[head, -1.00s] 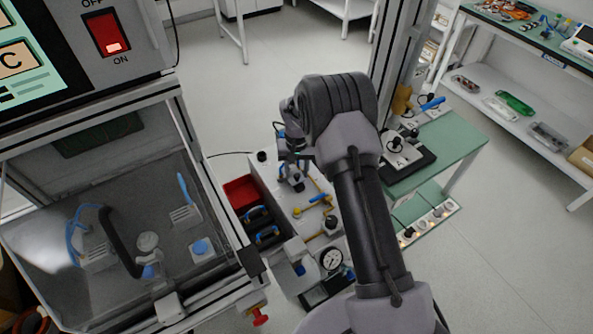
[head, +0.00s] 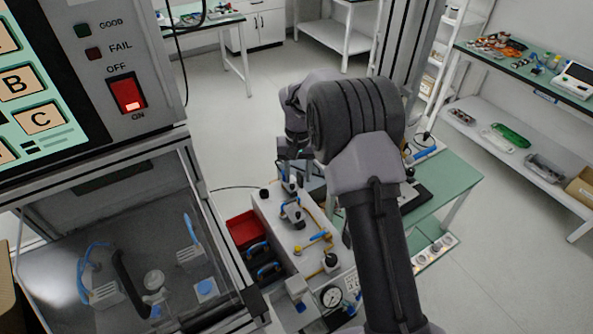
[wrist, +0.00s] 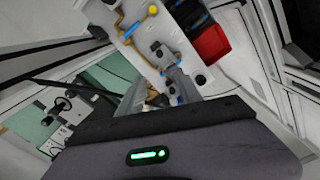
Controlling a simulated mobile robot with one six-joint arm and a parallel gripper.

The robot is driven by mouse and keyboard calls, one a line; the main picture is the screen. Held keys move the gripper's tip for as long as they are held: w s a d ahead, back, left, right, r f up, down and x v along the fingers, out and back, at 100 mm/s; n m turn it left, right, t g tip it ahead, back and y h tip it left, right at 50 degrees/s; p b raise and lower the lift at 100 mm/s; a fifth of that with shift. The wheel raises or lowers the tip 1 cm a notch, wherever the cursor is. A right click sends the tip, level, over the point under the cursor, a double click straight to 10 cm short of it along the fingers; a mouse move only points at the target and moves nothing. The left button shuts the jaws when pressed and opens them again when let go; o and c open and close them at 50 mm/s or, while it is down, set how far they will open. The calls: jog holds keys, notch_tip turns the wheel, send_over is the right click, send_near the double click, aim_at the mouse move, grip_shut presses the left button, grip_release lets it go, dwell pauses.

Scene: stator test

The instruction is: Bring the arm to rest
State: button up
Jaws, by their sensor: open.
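My arm's dark grey link (head: 385,255) rises from the lower right of the head view to a large ribbed joint (head: 355,115). My wrist (head: 297,125) hangs beyond that joint, above the white pneumatic panel unit. In the wrist view my gripper (wrist: 158,92) is open, with its grey fingers pointing toward the white unit and nothing seen between them. A green light shows on the gripper body (wrist: 150,155). The fingertips are hard to make out in the head view.
The white unit (head: 278,208) carries yellow pipes, blue-handled valves and a gauge (head: 331,296). A red bin (head: 244,229) stands beside it. A machine with a clear-covered chamber (head: 130,240) fills the left. A green bench (head: 455,185) is right. Open floor (head: 240,120) lies behind.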

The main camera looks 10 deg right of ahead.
jog(key=s+a+r+m+t+y+b, duration=0.1)
jog(key=s+a+r+t+b, duration=0.15)
jog(key=s+r, duration=1.45)
jog(key=s+a+m+t+y+b, duration=0.1)
jog(key=s+t+b, duration=0.2)
jog(key=s, duration=1.3)
jog(key=shift+s+a+f+m, duration=0.15)
jog(key=shift+s+f+m, duration=0.1)
jog(key=shift+m, duration=0.05)
